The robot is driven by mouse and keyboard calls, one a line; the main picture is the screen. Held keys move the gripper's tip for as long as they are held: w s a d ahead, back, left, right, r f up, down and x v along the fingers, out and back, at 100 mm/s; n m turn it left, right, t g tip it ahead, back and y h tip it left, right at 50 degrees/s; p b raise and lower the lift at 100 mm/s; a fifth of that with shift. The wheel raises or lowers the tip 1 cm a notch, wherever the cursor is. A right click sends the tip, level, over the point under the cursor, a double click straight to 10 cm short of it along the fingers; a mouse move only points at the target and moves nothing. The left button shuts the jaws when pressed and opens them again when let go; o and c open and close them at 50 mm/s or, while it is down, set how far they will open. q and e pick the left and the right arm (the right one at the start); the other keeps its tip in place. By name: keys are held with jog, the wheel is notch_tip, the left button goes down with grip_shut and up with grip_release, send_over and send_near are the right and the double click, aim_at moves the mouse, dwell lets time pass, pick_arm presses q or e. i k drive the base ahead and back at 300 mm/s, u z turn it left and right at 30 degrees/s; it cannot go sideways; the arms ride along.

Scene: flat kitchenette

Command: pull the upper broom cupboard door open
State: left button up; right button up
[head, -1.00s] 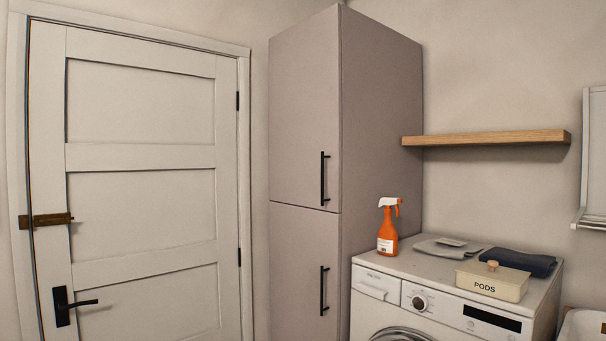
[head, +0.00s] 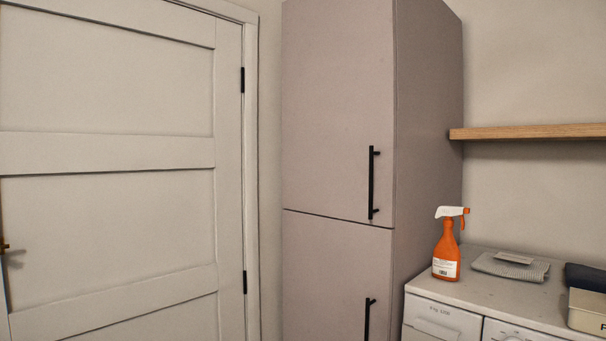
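The upper broom cupboard door (head: 325,110) is a flat mauve-grey panel in the middle of the head view. It is shut, flush above the lower door (head: 330,275) with a thin dark seam between them. Its black vertical bar handle (head: 371,183) sits near the door's lower right edge. The lower door has a similar black handle (head: 367,320) at its upper right. Neither of my grippers is in view.
A washing machine (head: 440,290) stands right of the cupboard, with an orange spray bottle (head: 446,250), folded grey cloth (head: 510,266) and cream box (head: 588,312) on top. A wooden shelf (head: 530,132) is above. A white room door (head: 110,205), shut, is on the left.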

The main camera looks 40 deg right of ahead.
aim_at(339, 92)
jog(key=z, duration=0.35)
jog(key=i, duration=1.15)
jog(key=z, duration=0.95)
jog(key=k, duration=0.7)
jog(key=z, duration=0.15)
jog(key=i, duration=0.8)
jog(key=u, duration=0.1)
